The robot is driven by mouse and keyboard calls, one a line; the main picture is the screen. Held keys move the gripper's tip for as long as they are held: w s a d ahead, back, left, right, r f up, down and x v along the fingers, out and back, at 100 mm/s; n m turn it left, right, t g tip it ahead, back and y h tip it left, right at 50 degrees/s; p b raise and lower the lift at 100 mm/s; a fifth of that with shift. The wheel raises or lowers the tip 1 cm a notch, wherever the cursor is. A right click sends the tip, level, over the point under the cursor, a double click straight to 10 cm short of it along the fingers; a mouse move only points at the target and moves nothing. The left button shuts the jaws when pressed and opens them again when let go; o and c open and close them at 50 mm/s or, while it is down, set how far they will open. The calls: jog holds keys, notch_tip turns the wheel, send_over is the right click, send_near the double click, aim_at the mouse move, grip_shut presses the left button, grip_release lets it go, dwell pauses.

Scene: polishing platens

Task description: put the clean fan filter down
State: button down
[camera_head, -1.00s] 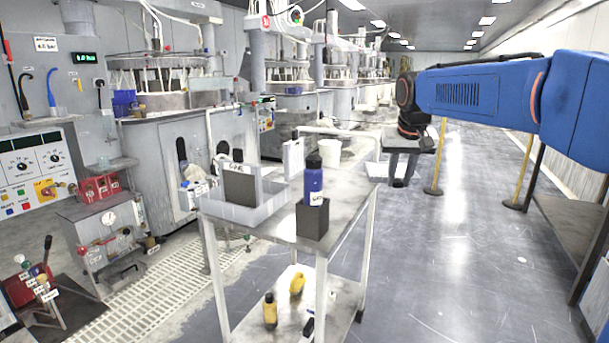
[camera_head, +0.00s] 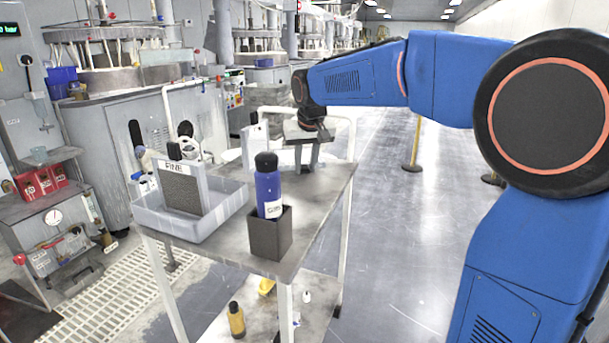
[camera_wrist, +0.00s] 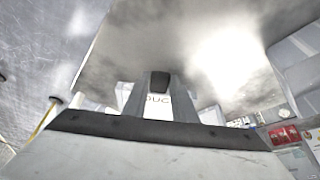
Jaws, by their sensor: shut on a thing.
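My gripper (camera_head: 306,155) points down over the far end of the metal cart's top (camera_head: 326,196). In the wrist view its two grey fingers (camera_wrist: 160,88) are close together with a small dark block (camera_wrist: 159,80) between them. I take this block to be the held clean fan filter, seen only in part; its full shape is hidden. A white upright piece (camera_head: 256,143) stands at the cart's far edge, left of the gripper. A white label with letters like "DUC" (camera_wrist: 157,101) shows behind the fingers.
A pale tray (camera_head: 212,222) on the cart holds a dark grey panel (camera_head: 182,193) below a "FINE" label. A blue bottle (camera_head: 267,188) stands in a dark square holder (camera_head: 271,243) nearby. The cart top's right part is bare.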

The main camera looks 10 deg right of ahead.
jog(key=shift+f, duration=1.65)
jog(key=c, duration=1.5)
grip_release()
jog(key=shift+f, duration=0.1)
jog(key=shift+o, duration=0.2)
jog(key=v, duration=1.2)
jog(key=s+d+f, duration=0.2)
jog(key=s+f, duration=0.5)
jog(key=s, duration=0.4)
jog(key=s+d+f, duration=0.3)
jog(key=s+f, duration=0.3)
jog(key=s, duration=0.6)
jog(key=s+d+f, duration=0.3)
jog(key=s+f, duration=0.4)
jog(key=s, duration=0.5)
jog(key=shift+s+d+f, duration=0.2)
jog(key=shift+d+f, duration=0.05)
jog(key=shift+f, duration=0.1)
